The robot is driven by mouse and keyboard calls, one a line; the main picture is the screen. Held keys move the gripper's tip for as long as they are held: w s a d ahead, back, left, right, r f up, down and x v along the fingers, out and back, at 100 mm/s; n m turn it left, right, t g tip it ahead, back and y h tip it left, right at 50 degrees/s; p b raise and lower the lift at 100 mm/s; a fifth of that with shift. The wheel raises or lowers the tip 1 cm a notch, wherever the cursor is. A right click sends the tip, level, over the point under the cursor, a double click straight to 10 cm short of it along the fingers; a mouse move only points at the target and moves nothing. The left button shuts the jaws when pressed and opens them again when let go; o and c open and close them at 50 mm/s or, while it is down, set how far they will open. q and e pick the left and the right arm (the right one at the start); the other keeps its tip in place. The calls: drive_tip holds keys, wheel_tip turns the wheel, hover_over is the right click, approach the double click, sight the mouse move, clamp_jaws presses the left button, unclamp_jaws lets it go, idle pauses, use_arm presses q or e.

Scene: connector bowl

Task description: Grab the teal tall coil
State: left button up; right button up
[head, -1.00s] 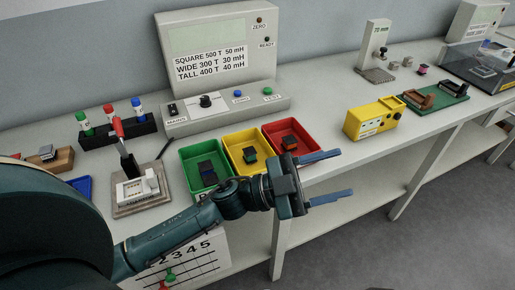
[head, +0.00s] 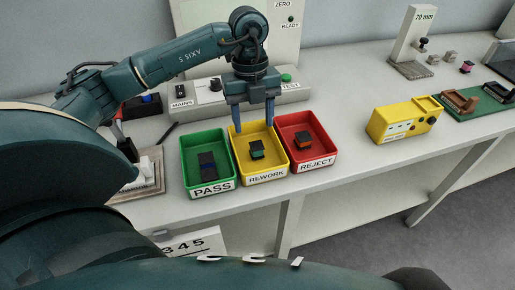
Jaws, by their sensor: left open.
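A small block with a black top and a teal-green side, which looks like the teal coil (head: 256,150), lies in the yellow REWORK tray (head: 266,179). My left gripper (head: 254,127) is open and points down over the back of that tray, its two fingers apart and nothing between them. The coil shows just in front of and below the fingertips; I cannot tell the exact height gap. My right gripper is not in view.
The green PASS tray (head: 190,173) holds a dark block with blue, and the red REJECT tray (head: 328,152) one with orange. A grey tester (head: 187,114) stands behind the trays. A yellow box (head: 404,121) is to the right, with bare table between.

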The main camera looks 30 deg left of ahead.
sight(256, 145)
use_arm(q)
drive_tip(key=f, duration=0.5)
drive_tip(key=d+f+p, duration=0.1)
drive_tip(key=f, duration=0.2)
drive_tip(key=shift+s+f, duration=0.15)
drive_tip(key=shift+f, duration=0.15)
drive_tip(key=shift+c, duration=0.4)
drive_tip(key=c, duration=1)
